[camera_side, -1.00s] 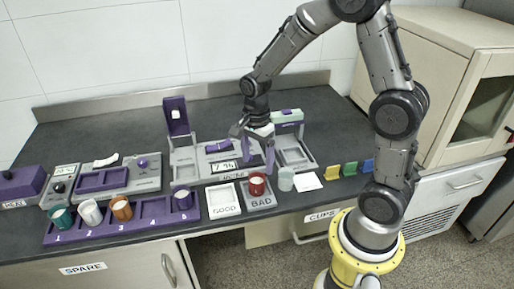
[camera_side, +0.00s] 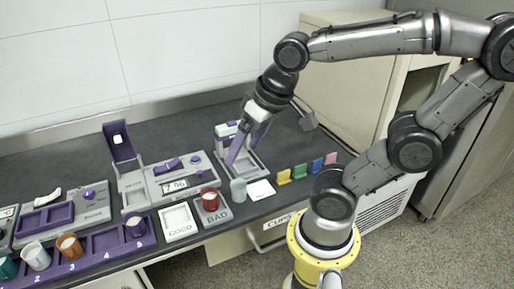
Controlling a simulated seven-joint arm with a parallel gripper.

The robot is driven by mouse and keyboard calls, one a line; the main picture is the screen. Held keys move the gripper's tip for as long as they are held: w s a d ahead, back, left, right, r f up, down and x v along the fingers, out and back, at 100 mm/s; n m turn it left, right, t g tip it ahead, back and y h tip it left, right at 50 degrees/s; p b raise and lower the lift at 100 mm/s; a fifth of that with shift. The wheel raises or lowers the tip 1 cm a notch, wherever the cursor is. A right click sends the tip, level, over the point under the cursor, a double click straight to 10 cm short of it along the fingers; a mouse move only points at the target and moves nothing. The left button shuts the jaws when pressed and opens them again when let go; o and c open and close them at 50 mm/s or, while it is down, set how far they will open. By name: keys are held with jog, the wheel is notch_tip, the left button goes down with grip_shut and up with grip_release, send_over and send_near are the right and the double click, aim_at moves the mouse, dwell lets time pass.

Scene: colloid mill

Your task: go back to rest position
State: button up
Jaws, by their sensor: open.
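My gripper (camera_side: 244,147) has purple fingers and is open and empty. It hangs above the grey station at the right end of the bench devices (camera_side: 252,165), partly hiding it. A red cup (camera_side: 209,199) stands upright on the BAD tray (camera_side: 222,215), apart from the fingers.
The GOOD tray (camera_side: 178,222) is empty. A purple numbered rack (camera_side: 105,241) holds several cups at left. A display device (camera_side: 165,178) with a raised purple lid stands behind. Colored cards (camera_side: 299,171) line the right edge. The back of the bench is clear.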

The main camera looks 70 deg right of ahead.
jog(key=s+n, duration=0.2)
jog(key=s+n+t, duration=0.1)
jog(key=shift+a+r+n, duration=0.15)
jog(key=shift+a+n, duration=0.1)
jog(key=shift+n, duration=0.05)
dwell(1.1)
